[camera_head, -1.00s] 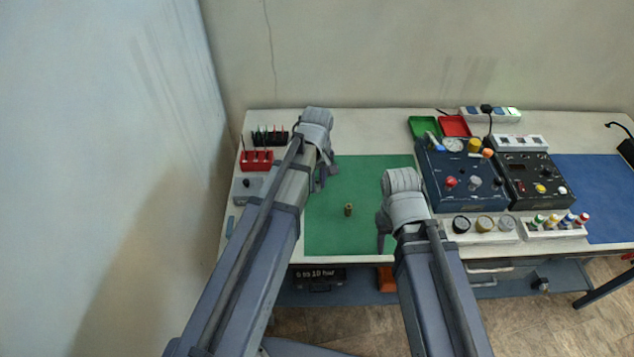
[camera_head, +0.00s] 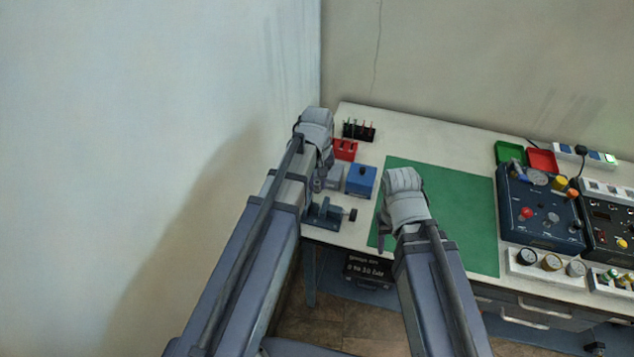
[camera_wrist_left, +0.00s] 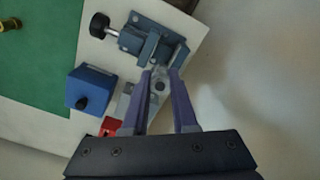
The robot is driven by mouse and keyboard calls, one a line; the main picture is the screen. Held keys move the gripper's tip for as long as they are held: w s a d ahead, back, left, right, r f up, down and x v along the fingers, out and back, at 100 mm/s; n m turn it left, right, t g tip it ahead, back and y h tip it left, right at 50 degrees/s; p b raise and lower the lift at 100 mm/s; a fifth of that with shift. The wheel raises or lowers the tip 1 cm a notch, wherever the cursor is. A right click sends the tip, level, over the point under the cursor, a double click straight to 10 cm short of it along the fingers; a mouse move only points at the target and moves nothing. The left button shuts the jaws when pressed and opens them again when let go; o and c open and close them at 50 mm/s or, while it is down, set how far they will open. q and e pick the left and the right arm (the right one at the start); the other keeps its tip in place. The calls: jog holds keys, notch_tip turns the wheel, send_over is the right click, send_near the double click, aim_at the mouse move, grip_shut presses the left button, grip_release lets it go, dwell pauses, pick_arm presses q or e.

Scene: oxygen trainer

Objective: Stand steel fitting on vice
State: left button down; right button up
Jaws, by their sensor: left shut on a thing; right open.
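The vice (camera_head: 325,214) is a blue-grey block with a dark screw handle at the bench's left front corner. It also shows in the left wrist view (camera_wrist_left: 140,38), just beyond my fingertips. My left gripper (camera_head: 319,182) is shut on the steel fitting (camera_wrist_left: 160,86), a small grey piece with a dark centre. In the left wrist view, the fitting between my fingertips (camera_wrist_left: 160,80) appears close to the vice jaws; I cannot tell whether they touch. My right gripper (camera_head: 384,232) is open and empty above the green mat's left edge.
A blue box with a black knob (camera_head: 361,180) stands beside the vice, with a red block (camera_head: 345,150) and a tool rack (camera_head: 359,130) behind. A brass part (camera_wrist_left: 10,25) lies on the green mat (camera_head: 465,220). A wall rises close on the left.

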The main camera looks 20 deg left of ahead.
pick_arm(q)
jog(key=shift+s+a, duration=0.1)
jog(key=shift+a, duration=0.1)
notch_tip(320, 180, down, 5)
jog(key=b, duration=0.5)
dwell(0.3)
jog(key=shift+f+b, duration=0.4)
dwell(1.0)
jog(key=shift+f+b, duration=0.35)
jog(key=c, duration=0.6)
grip_release()
jog(key=shift+r, duration=0.15)
